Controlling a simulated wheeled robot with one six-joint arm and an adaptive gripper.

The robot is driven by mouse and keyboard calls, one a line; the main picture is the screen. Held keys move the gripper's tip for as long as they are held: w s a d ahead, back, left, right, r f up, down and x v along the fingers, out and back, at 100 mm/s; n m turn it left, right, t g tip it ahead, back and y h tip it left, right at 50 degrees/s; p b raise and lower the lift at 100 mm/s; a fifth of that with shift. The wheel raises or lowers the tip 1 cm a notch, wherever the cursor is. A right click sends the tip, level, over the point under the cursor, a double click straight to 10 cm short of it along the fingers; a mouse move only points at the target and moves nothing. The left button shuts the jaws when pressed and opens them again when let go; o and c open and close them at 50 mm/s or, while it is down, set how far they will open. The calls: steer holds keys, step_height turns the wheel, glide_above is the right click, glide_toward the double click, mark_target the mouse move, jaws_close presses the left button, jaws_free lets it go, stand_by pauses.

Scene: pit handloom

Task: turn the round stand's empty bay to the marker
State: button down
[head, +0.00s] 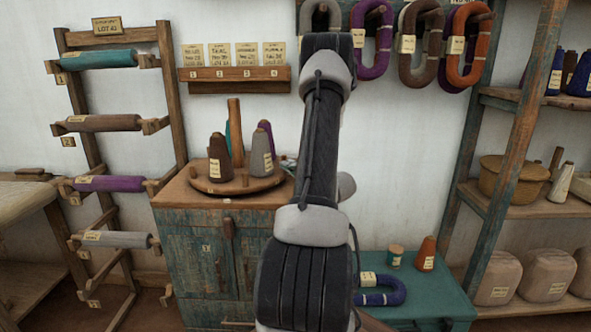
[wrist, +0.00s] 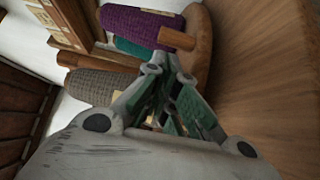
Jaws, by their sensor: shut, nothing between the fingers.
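The round stand (head: 213,186) is a wooden turntable on the cabinet top, with a tall centre post (head: 235,118). It bears a brown cone (head: 218,160) at front left, a teal cone (head: 229,138) behind, a purple cone (head: 266,128) at back right and a grey cone (head: 259,158) at right. The front of the stand holds no cone; a small wooden peg (head: 245,180) shows there. I cannot pick out the marker for certain. My gripper (wrist: 175,112) is shut and empty, near the stand's rim (wrist: 200,45). In the head view my arm mostly hides it.
The stand is on a worn teal cabinet (head: 187,245). A card rack (head: 235,86) hangs on the wall behind. A ladder rack (head: 85,150) with bobbins is at left. A teal chest (head: 425,290) with yarn and shelves (head: 520,210) is at right.

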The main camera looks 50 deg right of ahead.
mark_target(284, 172)
steer(key=shift+w+d, duration=0.15)
steer(key=shift+w, duration=0.7)
steer(key=shift+w+d, duration=0.1)
steer(key=shift+w, duration=0.7)
steer(key=shift+d, duration=0.1)
